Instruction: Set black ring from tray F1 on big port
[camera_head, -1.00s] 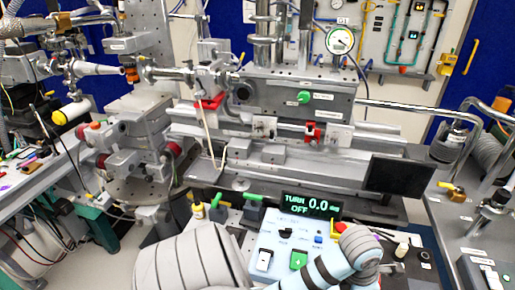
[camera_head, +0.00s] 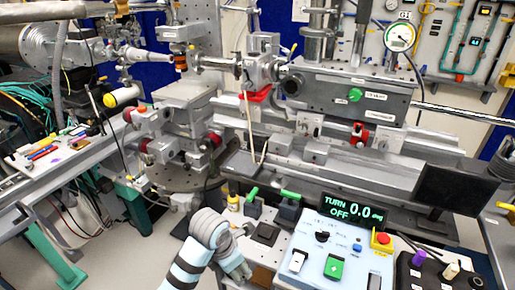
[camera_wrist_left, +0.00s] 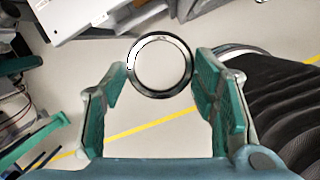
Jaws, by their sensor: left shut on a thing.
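The black ring (camera_wrist_left: 160,95) is in the left wrist view, between the fingertips of my left gripper (camera_wrist_left: 157,80). The gripper is shut on it, and the pale floor shows through its open middle. In the head view my left gripper (camera_head: 238,268) is low in the picture, beside the control box, and the ring cannot be made out there. I cannot tell which opening is the big port. A large metal flanged vessel (camera_head: 35,40) stands at the upper left. Tray F1 cannot be identified by a label. My right gripper is not in view.
The control box (camera_head: 330,255) with buttons stands right of my left gripper. A dark monitor (camera_head: 455,192) is at right. The metal bench (camera_head: 340,170) with rails and fittings fills the middle. Floor shows at lower left.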

